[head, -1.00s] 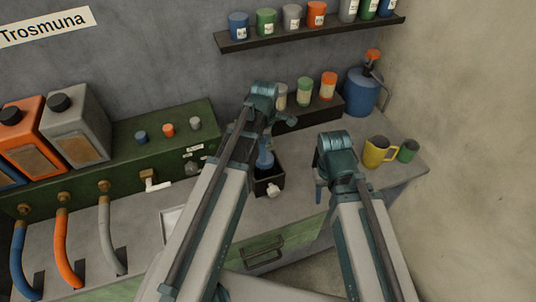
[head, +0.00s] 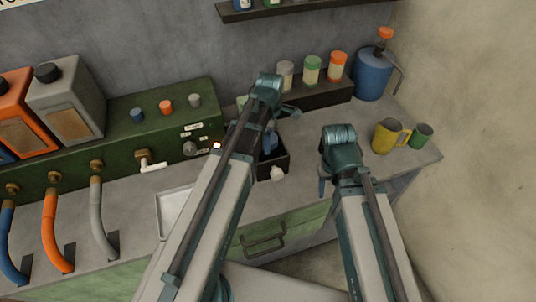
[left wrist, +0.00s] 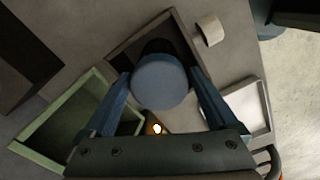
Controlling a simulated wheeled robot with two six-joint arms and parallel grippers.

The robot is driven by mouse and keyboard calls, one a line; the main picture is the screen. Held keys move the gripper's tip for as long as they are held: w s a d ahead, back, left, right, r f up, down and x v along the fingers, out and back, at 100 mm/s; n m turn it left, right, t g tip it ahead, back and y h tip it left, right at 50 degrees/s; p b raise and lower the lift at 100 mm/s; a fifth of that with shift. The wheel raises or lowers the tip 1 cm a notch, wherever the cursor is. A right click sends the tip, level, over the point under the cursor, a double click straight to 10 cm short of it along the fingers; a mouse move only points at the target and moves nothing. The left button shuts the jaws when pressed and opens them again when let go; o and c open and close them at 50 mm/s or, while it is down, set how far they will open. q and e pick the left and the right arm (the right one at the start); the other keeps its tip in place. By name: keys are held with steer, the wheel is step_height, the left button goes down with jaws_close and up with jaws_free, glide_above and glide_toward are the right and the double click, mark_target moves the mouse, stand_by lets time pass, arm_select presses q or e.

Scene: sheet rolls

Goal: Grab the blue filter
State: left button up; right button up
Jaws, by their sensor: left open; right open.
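A blue round-topped piece, which I take for the blue filter (left wrist: 160,82), stands in a dark square box (left wrist: 190,47) in the left wrist view. My left gripper (left wrist: 160,76) is open, with one finger on each side of the filter; I cannot tell whether they touch it. In the head view the dark box (head: 285,163) stands on the bench, and my left arm hides much of it. I cannot separate filter from blue finger there. My right gripper (head: 323,184) is open, over the bench to the right of the box.
A white knob (head: 277,174) sticks out at the box's front. A pale tray (head: 167,215) lies left of it. A green bin (left wrist: 30,145) is close to the left gripper. A yellow mug (head: 385,138) and green cup (head: 422,136) stand right. A green machine (head: 100,145) is behind.

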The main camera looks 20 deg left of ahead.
arm_select(q)
steer(key=shift+f, duration=0.45)
arm_select(e)
steer(key=shift+f, duration=0.4)
arm_select(q)
steer(key=f+b, duration=0.5)
steer(key=shift+a+f, duration=0.15)
steer(key=shift+a, duration=0.1)
arm_select(e)
step_height(320, 180, down, 5)
steer(key=shift+f, duration=0.1)
arm_select(q)
steer(key=c, duration=1.3)
steer(key=shift+c, duration=0.2)
step_height(320, 180, up, 10)
steer(key=p, duration=1)
steer(key=shift+r, duration=0.2)
steer(key=shift+f, duration=0.1)
arm_select(e)
step_height(320, 180, up, 10)
